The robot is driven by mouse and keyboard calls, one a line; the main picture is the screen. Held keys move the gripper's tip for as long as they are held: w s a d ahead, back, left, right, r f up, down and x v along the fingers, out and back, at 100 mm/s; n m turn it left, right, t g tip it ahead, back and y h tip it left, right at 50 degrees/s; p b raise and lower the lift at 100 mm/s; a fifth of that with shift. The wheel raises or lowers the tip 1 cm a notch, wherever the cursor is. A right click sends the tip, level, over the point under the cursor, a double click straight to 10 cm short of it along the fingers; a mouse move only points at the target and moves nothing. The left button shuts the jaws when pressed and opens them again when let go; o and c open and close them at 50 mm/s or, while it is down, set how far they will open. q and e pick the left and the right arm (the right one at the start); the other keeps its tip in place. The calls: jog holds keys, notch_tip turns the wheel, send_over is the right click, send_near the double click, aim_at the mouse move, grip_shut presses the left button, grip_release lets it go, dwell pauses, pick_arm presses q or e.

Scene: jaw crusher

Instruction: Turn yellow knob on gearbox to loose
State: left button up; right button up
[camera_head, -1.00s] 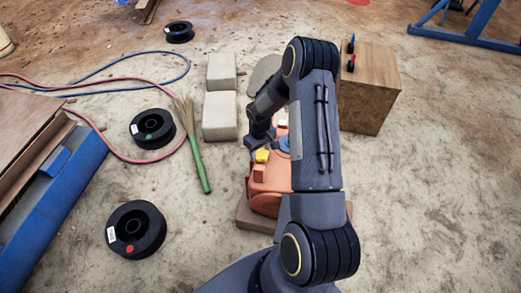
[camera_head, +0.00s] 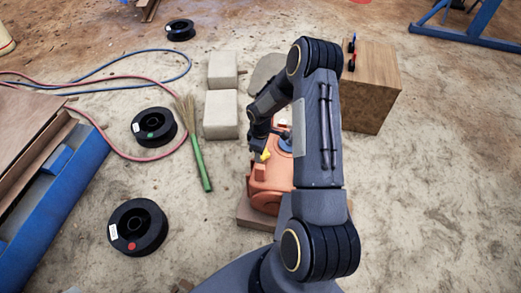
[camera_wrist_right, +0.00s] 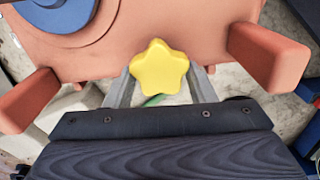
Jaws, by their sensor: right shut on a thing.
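In the head view the right gripper (camera_head: 262,149) is small and dark over the gearbox. My left gripper is not in view.
A blue round part (camera_wrist_right: 58,12) and two orange lugs (camera_wrist_right: 268,56) flank the knob. Grey blocks (camera_head: 221,115), a green-handled brush (camera_head: 201,165) and black spools (camera_head: 137,227) lie left. A wooden box (camera_head: 369,95) stands right.

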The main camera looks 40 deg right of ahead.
dwell(0.4)
jog(key=o, duration=1)
jog(key=shift+r, duration=0.1)
notch_tip(320, 180, up, 6)
jog(key=shift+r+p, duration=0.2)
jog(key=shift+p, duration=0.95)
jog(key=shift+r, duration=0.6)
jog(key=shift+r, duration=0.1)
